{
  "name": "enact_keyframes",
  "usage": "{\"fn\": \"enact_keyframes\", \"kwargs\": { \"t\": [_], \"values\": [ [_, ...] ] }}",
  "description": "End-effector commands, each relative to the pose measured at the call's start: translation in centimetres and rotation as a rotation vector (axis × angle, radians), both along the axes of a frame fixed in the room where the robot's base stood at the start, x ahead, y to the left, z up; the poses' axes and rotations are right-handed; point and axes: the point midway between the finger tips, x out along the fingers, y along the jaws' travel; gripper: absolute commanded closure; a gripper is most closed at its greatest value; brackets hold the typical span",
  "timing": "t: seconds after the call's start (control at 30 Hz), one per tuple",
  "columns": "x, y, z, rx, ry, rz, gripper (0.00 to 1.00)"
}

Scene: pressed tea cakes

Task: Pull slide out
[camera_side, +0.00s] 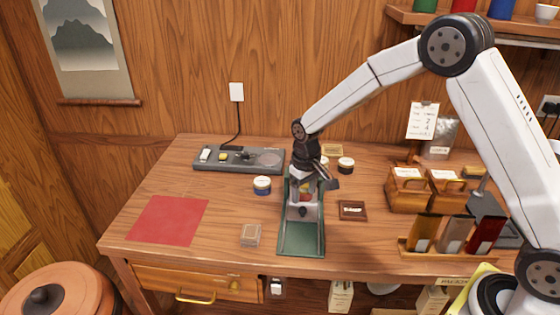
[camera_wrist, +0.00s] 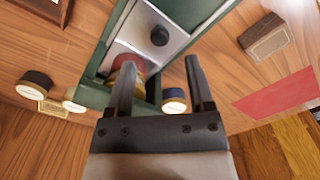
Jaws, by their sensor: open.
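The slide (camera_side: 297,217) is a silver-grey plate with a black knob (camera_side: 303,210), set in a long green frame (camera_side: 301,246) on the table. In the wrist view the slide (camera_wrist: 148,18) and its knob (camera_wrist: 159,36) lie just beyond my fingertips, inside the green frame (camera_wrist: 98,97). My gripper (camera_wrist: 157,66) is open and empty, with its fingers apart and pointing toward the knob without touching it. In the side view my gripper (camera_side: 316,180) is over the back part of the frame. A red and brass-coloured part (camera_wrist: 127,62) in the frame is partly hidden by a finger.
A blue-banded jar (camera_side: 262,185) and a grey device (camera_side: 238,160) stand left of the frame. A small box (camera_side: 250,235) is at front left, beside a red mat (camera_side: 167,220). A dark wooden tray (camera_side: 352,210) is close on the right. The table in front of the tray is clear.

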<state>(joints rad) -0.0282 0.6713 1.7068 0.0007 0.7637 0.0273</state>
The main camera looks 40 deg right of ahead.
Motion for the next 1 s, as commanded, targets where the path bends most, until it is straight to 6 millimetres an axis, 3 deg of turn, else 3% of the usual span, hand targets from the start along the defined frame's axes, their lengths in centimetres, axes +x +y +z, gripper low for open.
{"fn": "enact_keyframes", "kwargs": {
  "t": [0.2,0.4,0.8,1.0],
  "values": [
    [0.0,0.0,-2.8,0.001,0.001,0.000,0.32],
    [0.0,0.0,-4.4,0.001,-0.001,0.000,0.32],
    [0.0,0.0,-4.9,0.001,-0.003,0.000,0.32],
    [0.0,0.0,-4.9,0.001,-0.003,0.000,0.96]
  ]
}}
